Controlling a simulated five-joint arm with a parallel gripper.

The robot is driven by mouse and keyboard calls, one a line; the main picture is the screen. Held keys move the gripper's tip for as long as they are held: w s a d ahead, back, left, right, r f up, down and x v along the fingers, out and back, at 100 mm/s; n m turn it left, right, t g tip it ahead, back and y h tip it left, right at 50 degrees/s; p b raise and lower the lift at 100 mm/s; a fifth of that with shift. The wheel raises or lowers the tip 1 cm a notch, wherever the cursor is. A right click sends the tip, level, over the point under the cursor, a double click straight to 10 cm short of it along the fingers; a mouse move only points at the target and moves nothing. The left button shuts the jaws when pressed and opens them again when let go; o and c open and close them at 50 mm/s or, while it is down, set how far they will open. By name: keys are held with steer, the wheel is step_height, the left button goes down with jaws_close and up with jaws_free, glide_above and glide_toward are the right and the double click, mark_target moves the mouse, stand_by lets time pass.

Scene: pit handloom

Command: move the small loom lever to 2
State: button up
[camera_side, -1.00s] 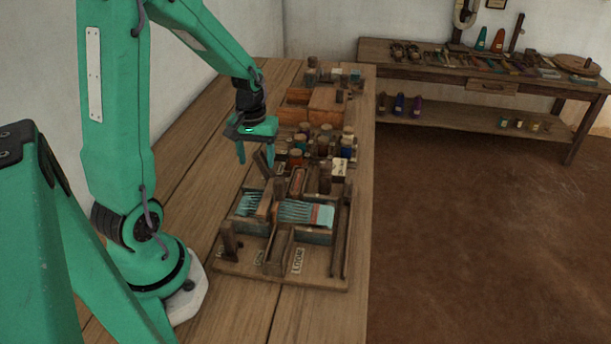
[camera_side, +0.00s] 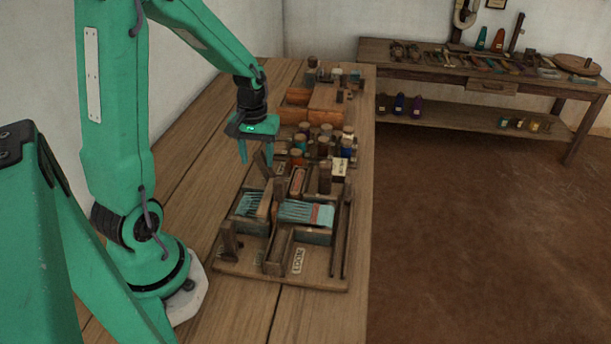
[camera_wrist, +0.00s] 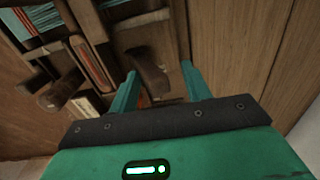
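The small loom (camera_side: 305,212) is a wooden frame with teal threads and a red-striped band, standing on a board on the bench. A dark wooden lever (camera_side: 262,164) leans up from its far end, beside my gripper (camera_side: 256,158). In the wrist view, a brown wooden lever (camera_wrist: 148,72) stands just ahead and left of centre, near the left fingertip. My gripper (camera_wrist: 160,82) is open, its two teal fingers apart, with nothing clearly held. Another upright wooden piece (camera_side: 229,240) stands at the loom's near left corner. The number marks cannot be read.
Several jars and spools (camera_side: 322,145) stand close behind the loom, with a wooden box (camera_side: 326,97) beyond them. The bench top (camera_side: 185,165) left of the loom is bare. A second table (camera_side: 400,58) stands against the back wall.

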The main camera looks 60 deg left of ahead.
steer(key=shift+w+r, duration=0.15)
steer(key=shift+r, duration=2.75)
steer(key=shift+d+r, duration=0.2)
steer(key=s+d+r+m+t, duration=0.3)
steer(key=s+d+r+m, duration=0.1)
steer(key=d, duration=0.3)
steer(key=s+d+r+m+t, duration=0.2)
steer(key=s+d+r+m, duration=0.2)
steer(key=d, duration=0.4)
step_height(320, 180, up, 2)
steer(key=shift+s+d+r+m+t, duration=0.1)
steer(key=shift+s+d+m+t, duration=0.05)
steer(key=shift+s+m+t, duration=0.3)
